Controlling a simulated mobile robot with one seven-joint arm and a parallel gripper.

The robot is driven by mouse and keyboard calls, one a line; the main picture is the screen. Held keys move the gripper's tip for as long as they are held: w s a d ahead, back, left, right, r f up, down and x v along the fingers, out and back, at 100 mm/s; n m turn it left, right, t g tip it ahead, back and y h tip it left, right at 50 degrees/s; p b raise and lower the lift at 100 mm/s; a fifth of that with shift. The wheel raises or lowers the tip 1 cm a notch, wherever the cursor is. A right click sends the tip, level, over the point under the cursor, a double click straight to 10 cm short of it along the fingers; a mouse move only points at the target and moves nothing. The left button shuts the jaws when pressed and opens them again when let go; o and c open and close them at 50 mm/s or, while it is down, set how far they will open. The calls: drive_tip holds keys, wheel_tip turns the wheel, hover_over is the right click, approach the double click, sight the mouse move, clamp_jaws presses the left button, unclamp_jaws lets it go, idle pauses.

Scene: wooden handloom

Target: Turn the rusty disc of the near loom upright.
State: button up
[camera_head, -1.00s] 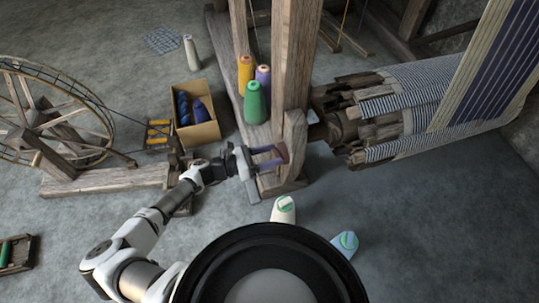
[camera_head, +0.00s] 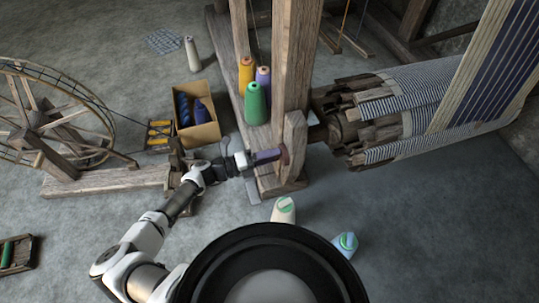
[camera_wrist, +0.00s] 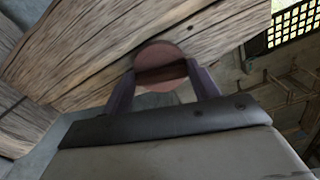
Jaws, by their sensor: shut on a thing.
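The rusty disc (camera_wrist: 163,62) is a round, reddish-brown piece with a darker band across it, in front of a wooden beam in the wrist view. In the head view the disc (camera_head: 284,156) is a small dark-red patch at the foot of the near loom's post (camera_head: 292,140). My gripper (camera_wrist: 162,74) is shut on the disc, one purple-grey finger at each side of it. In the head view my gripper (camera_head: 278,156) reaches the post from the left. The fingers overlap there, and the disc is mostly hidden.
Yellow, purple and green thread cones (camera_head: 256,102) stand on the loom's base beam, just behind my gripper. A cardboard box (camera_head: 207,131) and a spinning wheel (camera_head: 40,118) are to the left. The striped warp roll (camera_head: 400,115) is to the right. Open floor lies at the front right.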

drive_tip(key=shift+n, duration=1.5)
drive_tip(key=o, duration=1)
drive_tip(key=v, duration=1.4)
drive_tip(key=shift+p, duration=0.35)
